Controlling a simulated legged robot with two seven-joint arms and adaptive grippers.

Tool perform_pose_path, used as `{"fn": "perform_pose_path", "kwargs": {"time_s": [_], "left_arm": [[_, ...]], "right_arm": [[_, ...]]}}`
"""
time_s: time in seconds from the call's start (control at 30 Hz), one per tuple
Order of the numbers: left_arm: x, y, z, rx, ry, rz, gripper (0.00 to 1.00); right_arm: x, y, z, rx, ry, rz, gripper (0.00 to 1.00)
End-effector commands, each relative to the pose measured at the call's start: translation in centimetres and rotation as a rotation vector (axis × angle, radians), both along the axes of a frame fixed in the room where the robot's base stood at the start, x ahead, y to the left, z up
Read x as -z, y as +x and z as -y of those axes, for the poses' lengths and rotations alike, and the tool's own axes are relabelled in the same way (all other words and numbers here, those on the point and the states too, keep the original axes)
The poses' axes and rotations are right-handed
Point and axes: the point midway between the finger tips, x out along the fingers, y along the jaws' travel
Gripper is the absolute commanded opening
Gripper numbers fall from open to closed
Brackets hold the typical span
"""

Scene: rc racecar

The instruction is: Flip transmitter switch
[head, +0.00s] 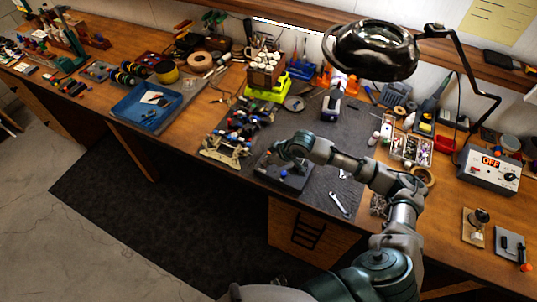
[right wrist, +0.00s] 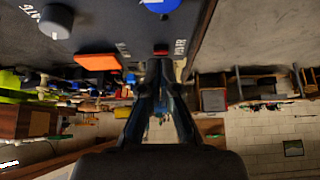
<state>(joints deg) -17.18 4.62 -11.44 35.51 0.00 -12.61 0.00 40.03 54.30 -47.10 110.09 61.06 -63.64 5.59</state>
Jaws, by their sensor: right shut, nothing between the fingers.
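The transmitter (head: 290,182) is a dark, flat box near the front edge of the workbench. In the right wrist view its dark panel (right wrist: 105,30) carries a grey knob (right wrist: 56,20), a blue knob (right wrist: 160,5), an orange control (right wrist: 97,62) and a small red control (right wrist: 160,50) beside white lettering. My right gripper (right wrist: 160,66) is shut and empty, its fingertips just by the red control. I cannot tell whether they touch it. In the head view my right wrist is over the transmitter's far left part and hides some of it. My left gripper is not in view.
A partly built car chassis (head: 228,145) lies left of the transmitter. A wrench (head: 339,203) lies to the right on the dark mat. A magnifier lamp (head: 370,50) hangs over the back. A grey box (head: 488,172) reading OFF stands at the right.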

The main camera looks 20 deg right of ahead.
Motion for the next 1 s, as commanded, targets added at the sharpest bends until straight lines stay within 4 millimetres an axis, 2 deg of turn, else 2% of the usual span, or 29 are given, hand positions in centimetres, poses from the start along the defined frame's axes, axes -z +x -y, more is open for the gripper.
{"fn": "perform_pose_path", "kwargs": {"time_s": [0.57, 1.0], "left_arm": [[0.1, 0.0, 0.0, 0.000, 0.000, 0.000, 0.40], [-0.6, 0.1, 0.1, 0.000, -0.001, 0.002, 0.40]], "right_arm": [[1.3, -0.4, 0.2, 0.000, 0.026, 0.028, 0.00], [0.6, 0.3, -0.2, -0.001, 0.025, 0.029, 0.00]]}}
